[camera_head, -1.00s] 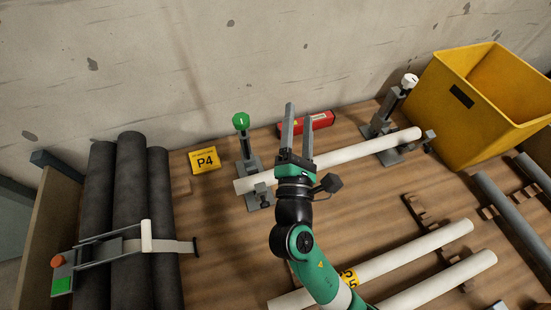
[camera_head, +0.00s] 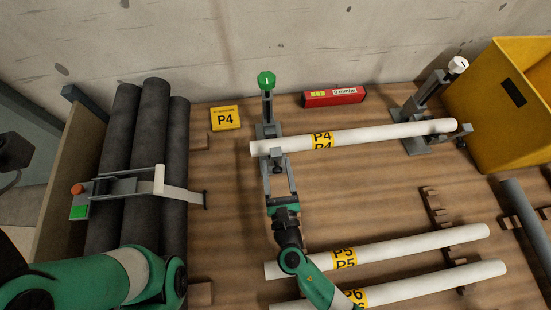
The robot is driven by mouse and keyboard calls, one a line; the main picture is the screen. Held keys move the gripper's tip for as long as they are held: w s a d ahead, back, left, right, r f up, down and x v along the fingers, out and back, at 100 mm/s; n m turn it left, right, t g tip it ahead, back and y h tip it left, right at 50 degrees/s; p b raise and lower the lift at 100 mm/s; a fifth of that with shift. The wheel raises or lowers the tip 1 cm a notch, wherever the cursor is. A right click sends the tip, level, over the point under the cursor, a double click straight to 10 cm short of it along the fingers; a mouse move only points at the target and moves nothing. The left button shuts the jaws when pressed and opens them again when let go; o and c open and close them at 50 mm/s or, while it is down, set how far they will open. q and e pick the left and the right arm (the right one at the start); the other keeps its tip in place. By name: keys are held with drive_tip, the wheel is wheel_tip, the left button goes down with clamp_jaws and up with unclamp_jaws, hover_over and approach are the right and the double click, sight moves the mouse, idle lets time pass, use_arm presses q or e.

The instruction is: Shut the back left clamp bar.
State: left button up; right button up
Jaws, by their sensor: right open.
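The back left clamp (camera_head: 270,129) is grey, and its bar (camera_head: 267,103) stands raised behind the pipe with a green knob (camera_head: 266,80) on its end. A white pipe (camera_head: 380,133) with a yellow P4 label lies across this clamp and the back right clamp (camera_head: 416,124). My right gripper (camera_head: 279,174) is open and empty, just in front of the back left clamp, fingers pointing toward the wall. The fingertips are close to the clamp's front part; I cannot tell whether they touch. Part of my left arm (camera_head: 140,275) shows at lower left; its gripper is not in view.
A yellow P4 block (camera_head: 225,118) and a red level-like box (camera_head: 334,96) lie near the wall. Dark pipes (camera_head: 150,140) are strapped at left. A yellow bin (camera_head: 500,120) stands at right. White pipes labelled P5 (camera_head: 410,246) and P6 (camera_head: 430,284) lie in front.

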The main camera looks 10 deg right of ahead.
sight(277, 166)
drive_tip(key=shift+w+d+b, duration=0.15)
drive_tip(key=shift+w+b, duration=0.15)
drive_tip(key=shift+w, duration=1.25)
clamp_jaws()
